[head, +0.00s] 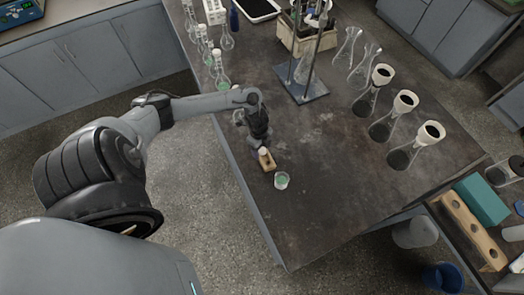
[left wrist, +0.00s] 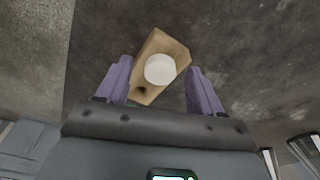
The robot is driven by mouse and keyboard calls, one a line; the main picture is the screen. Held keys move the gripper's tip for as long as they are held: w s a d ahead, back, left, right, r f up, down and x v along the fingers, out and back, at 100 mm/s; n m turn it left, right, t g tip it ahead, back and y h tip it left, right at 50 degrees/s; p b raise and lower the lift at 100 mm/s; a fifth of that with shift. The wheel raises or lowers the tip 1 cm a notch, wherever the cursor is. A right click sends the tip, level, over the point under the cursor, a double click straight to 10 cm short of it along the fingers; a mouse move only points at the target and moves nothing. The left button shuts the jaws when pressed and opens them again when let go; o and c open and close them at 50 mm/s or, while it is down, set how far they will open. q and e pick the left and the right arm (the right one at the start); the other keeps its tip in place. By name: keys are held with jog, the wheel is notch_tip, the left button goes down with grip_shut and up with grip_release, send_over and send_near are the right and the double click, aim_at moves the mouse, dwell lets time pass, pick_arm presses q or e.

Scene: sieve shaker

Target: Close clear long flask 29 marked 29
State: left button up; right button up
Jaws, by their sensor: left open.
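My left gripper (head: 260,148) is over the near left edge of the bench, pointing down, open and empty. In the left wrist view its two purple fingers (left wrist: 164,90) stand either side of a round white stopper-like top (left wrist: 160,69). That top sits on a small wooden block (left wrist: 172,44), which also shows in the head view (head: 268,163). Several clear long-necked flasks (head: 222,80) stand along the left edge, some with green liquid. Another glass piece (head: 238,117) is partly hidden beside my gripper. No number 29 is readable. My right gripper is out of view.
A small cup with green contents (head: 281,181) stands just in front of the wooden block. Conical flasks with dark contents (head: 402,156) stand at the right. A retort stand (head: 301,86) is at the back. The bench middle is clear.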

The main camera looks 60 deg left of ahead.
aim_at(263, 150)
pick_arm(q)
jog(key=c, duration=1.1)
jog(key=shift+r, duration=0.8)
jog(key=shift+c, duration=0.2)
notch_tip(263, 150, up, 3)
jog(key=shift+f+p, duration=0.15)
jog(key=shift+p, duration=0.15)
jog(key=w+d+r+p, duration=0.2)
jog(key=d+r, duration=0.4)
jog(key=d, duration=0.5)
jog(key=shift+w+r, duration=0.4)
jog(key=shift+w, duration=0.25)
jog(key=shift+d, duration=0.1)
